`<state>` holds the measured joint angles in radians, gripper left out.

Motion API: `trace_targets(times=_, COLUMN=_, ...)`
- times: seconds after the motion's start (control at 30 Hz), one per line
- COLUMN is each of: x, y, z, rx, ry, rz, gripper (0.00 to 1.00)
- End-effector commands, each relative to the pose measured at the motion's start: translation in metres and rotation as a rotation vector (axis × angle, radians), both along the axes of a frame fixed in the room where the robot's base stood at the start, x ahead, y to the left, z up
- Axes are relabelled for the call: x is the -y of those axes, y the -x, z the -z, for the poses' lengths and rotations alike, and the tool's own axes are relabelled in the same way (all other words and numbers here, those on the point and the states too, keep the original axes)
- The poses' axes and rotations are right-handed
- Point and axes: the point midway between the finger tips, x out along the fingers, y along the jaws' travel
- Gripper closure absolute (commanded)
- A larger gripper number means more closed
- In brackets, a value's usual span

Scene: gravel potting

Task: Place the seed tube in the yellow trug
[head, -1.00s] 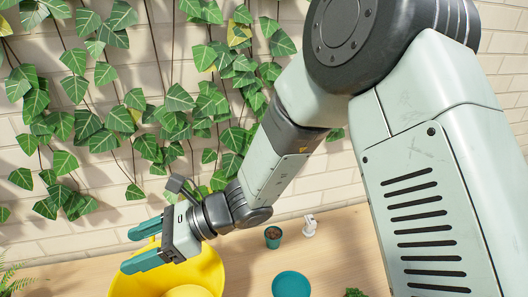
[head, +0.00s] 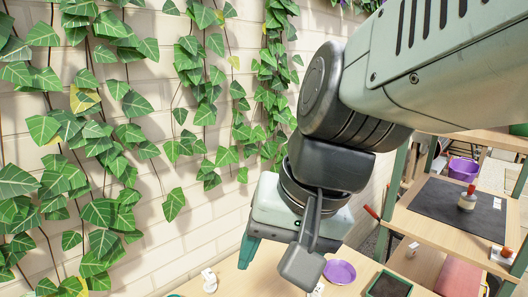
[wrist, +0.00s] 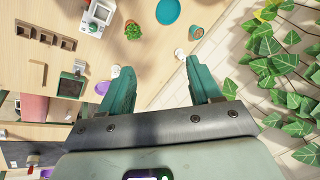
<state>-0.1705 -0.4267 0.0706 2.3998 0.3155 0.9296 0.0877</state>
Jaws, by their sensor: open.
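My gripper (wrist: 159,66) shows in the wrist view with its two teal fingers spread and nothing between them. In the head view only part of my gripper (head: 250,250) shows, low in the picture, over the wooden table and partly hidden by my own wrist. I cannot make out the seed tube in either current view. The yellow trug is not clearly in view now; a small yellow patch at the top right of the wrist view may be it or a leaf.
The table (head: 243,283) holds a purple bowl (head: 340,272), a dark tray (head: 390,284) and a white object (head: 209,281). The wrist view adds a teal disc (wrist: 168,11), potted plant (wrist: 133,31) and terracotta pot (wrist: 195,32). Shelves stand right; an ivy-covered wall stands behind.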

Motion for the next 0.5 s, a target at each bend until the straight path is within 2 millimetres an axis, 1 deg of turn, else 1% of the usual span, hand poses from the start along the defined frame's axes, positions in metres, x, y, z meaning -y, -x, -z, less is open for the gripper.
trace_targets(times=0.03, x=0.025, y=0.004, z=-0.009, rx=0.077, ry=0.05, rz=0.009, gripper=0.37)
trace_targets(times=0.1, x=0.052, y=0.01, z=-0.016, rx=0.158, ry=0.122, rz=0.012, gripper=0.37)
trace_targets(times=0.2, x=0.081, y=0.018, z=-0.024, rx=0.238, ry=0.204, rz=0.018, gripper=0.37)
trace_targets(times=0.3, x=0.098, y=0.024, z=-0.029, rx=0.283, ry=0.255, rz=0.023, gripper=0.37)
trace_targets(times=0.33, x=0.101, y=0.025, z=-0.03, rx=0.29, ry=0.266, rz=0.023, gripper=0.37)
trace_targets(times=0.5, x=0.105, y=0.027, z=-0.03, rx=0.301, ry=0.283, rz=0.022, gripper=0.37)
